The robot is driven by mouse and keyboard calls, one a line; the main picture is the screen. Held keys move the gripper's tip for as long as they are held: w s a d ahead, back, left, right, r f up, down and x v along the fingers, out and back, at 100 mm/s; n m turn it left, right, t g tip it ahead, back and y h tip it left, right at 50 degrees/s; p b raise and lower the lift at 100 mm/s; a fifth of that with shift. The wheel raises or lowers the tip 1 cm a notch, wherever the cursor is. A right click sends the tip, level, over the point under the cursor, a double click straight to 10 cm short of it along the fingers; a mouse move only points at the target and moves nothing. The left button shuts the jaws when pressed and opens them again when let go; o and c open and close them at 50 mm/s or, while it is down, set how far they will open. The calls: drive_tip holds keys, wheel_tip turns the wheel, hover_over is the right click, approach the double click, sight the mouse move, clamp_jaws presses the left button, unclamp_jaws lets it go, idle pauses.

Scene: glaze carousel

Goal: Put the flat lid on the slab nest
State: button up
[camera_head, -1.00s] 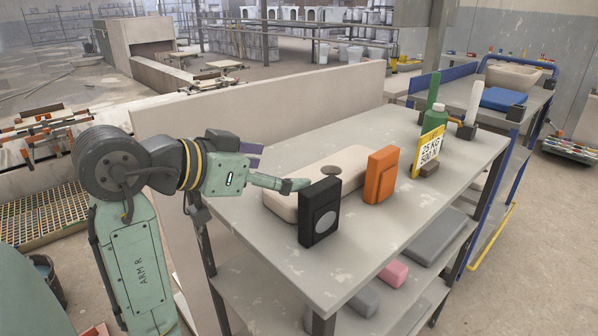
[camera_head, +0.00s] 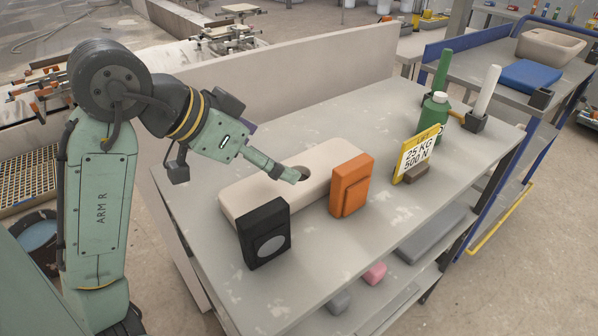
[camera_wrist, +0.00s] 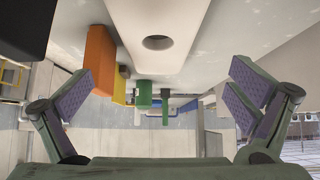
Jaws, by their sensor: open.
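A long cream slab (camera_head: 240,200) with a round dark hole (camera_head: 302,173) lies on the grey table; I take it as the slab nest. In the wrist view the slab (camera_wrist: 157,15) and its empty-looking hole (camera_wrist: 157,42) show at the top centre. My gripper (camera_head: 294,176) is at the slab's hole in the head view, its tip overlapping the hole's edge; contact cannot be told. In the wrist view my gripper (camera_wrist: 160,78) is open, with purple pads wide apart and nothing between them. I cannot pick out the flat lid for certain.
A black block (camera_head: 264,235) and an orange block (camera_head: 350,185) stand along the slab's near side. A yellow load sign (camera_head: 416,152), a green bottle (camera_head: 432,115) and upright posts stand at the table's right. A blue slab (camera_head: 532,75) and a tan basin (camera_head: 550,45) sit on another bench.

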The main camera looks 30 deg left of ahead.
sight(307, 175)
drive_tip(key=p+x, duration=0.1)
drive_tip(key=x, duration=0.3)
drive_tip(key=p+x, duration=0.1)
drive_tip(key=x, duration=0.3)
drive_tip(key=shift+s+d+f, duration=0.1)
drive_tip(key=shift+f, duration=0.25)
drive_tip(key=shift+c, duration=0.5)
drive_tip(key=shift+r, duration=0.1)
drive_tip(key=c, duration=1.8)
